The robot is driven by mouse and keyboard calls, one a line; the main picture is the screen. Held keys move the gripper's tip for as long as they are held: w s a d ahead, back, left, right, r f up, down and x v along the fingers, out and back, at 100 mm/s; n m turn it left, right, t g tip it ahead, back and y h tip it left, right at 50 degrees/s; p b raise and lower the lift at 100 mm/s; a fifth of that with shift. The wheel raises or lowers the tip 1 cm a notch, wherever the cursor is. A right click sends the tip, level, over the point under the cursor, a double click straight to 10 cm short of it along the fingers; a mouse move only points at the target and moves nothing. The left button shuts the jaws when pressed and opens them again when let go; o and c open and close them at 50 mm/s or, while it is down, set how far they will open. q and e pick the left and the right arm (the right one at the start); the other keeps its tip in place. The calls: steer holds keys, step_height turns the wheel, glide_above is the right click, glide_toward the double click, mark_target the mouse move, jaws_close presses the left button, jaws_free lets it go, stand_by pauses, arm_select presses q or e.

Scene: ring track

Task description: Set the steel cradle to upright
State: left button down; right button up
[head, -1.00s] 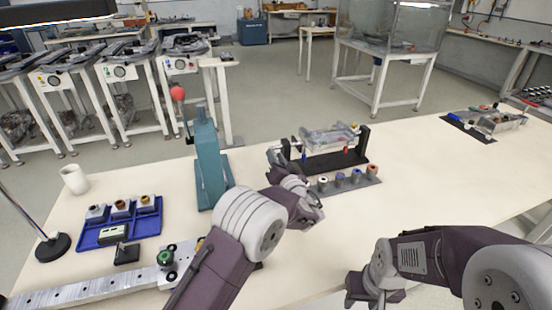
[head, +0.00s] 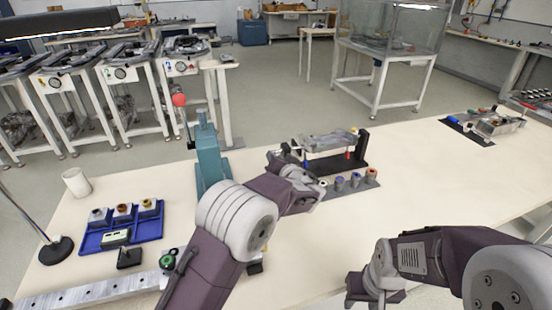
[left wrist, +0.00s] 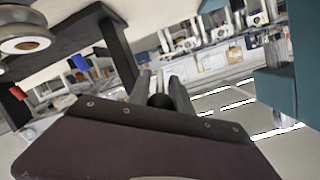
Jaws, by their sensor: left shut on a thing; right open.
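The steel cradle (head: 330,142) hangs between black posts on a black stand (head: 340,166) at the middle of the bench. It looks roughly level, but its exact tilt is hard to tell. A blue and a red marker show below its front edge. My left gripper (head: 284,157) is at the stand's left end, shut on a dark round knob (left wrist: 160,101), seen between its fingers in the left wrist view. My arm and gripper partly hide that end. My right gripper (head: 374,297) is open and empty at the bottom, off the bench's front edge.
A teal press (head: 209,155) with a red-ball lever stands just left of my left gripper. Several small cylinders on a dark strip (head: 350,186) lie in front of the stand. A blue tray (head: 148,228) is at the left. The bench to the right is mostly clear.

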arm_select(q)
steer(key=shift+w+r+g+p, duration=0.1)
steer(key=shift+r+g+p, duration=0.45)
steer(key=shift+p, duration=0.15)
steer(key=g+p, duration=0.1)
steer(key=p, duration=0.1)
steer(key=r+h+p, duration=0.1)
steer(key=p, duration=0.1)
steer(key=shift+w+a+g+p, duration=0.1)
steer(key=shift+w+g+p, duration=0.1)
steer(key=shift+g+p, duration=0.15)
steer(key=shift+w+g+p, duration=0.15)
steer(key=shift+g+p, duration=0.35)
steer(key=shift+p, duration=0.7)
